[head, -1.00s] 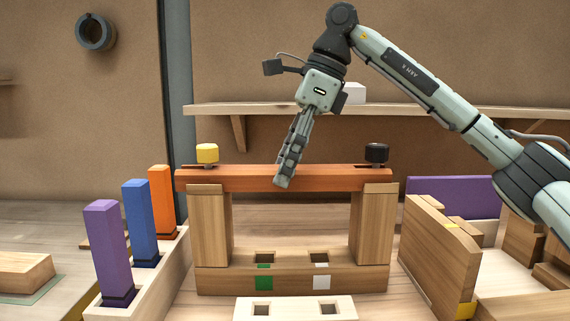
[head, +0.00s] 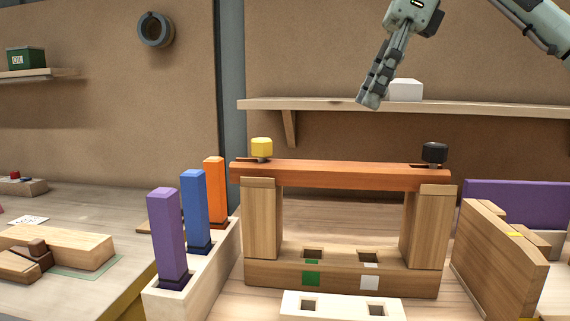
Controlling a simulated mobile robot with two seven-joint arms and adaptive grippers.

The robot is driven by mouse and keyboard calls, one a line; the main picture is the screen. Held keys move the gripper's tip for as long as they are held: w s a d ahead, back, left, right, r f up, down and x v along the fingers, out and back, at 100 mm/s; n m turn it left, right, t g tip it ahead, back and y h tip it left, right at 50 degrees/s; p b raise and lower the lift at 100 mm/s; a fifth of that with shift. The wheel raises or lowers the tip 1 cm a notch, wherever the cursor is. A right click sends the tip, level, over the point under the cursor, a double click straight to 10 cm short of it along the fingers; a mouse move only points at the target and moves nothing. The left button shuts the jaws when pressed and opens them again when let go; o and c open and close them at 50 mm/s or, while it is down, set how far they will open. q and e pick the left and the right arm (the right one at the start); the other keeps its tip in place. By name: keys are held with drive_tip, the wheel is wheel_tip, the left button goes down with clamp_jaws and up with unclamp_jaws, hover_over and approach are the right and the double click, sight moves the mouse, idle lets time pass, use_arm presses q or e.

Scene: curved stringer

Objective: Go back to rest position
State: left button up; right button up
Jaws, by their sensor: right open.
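My right gripper (head: 369,101) hangs from the top right of the head view, pointing down and left. It is open and empty, above and apart from the orange-brown beam (head: 340,175). The beam lies across two wooden posts, the left post (head: 262,222) and the right post (head: 425,230). A yellow knob (head: 262,147) stands at the beam's left end and a black knob (head: 434,153) at its right end. The posts stand on a wooden base (head: 340,279) with a green and a white patch. My left gripper is out of view.
A pale rack (head: 190,288) holds purple (head: 166,235), blue (head: 195,210) and orange (head: 215,190) blocks on the left. A white plate (head: 340,307) with two square holes lies in front. A shelf (head: 480,108) with a white box (head: 406,90) is behind. A wooden panel (head: 495,255) stands right.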

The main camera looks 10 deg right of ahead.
sight(344, 164)
drive_tip(key=x, duration=1.1)
drive_tip(key=shift+f, duration=0.6)
drive_tip(key=shift+s+d, duration=0.15)
drive_tip(key=shift+d, duration=0.4)
drive_tip(key=shift+a, duration=0.15)
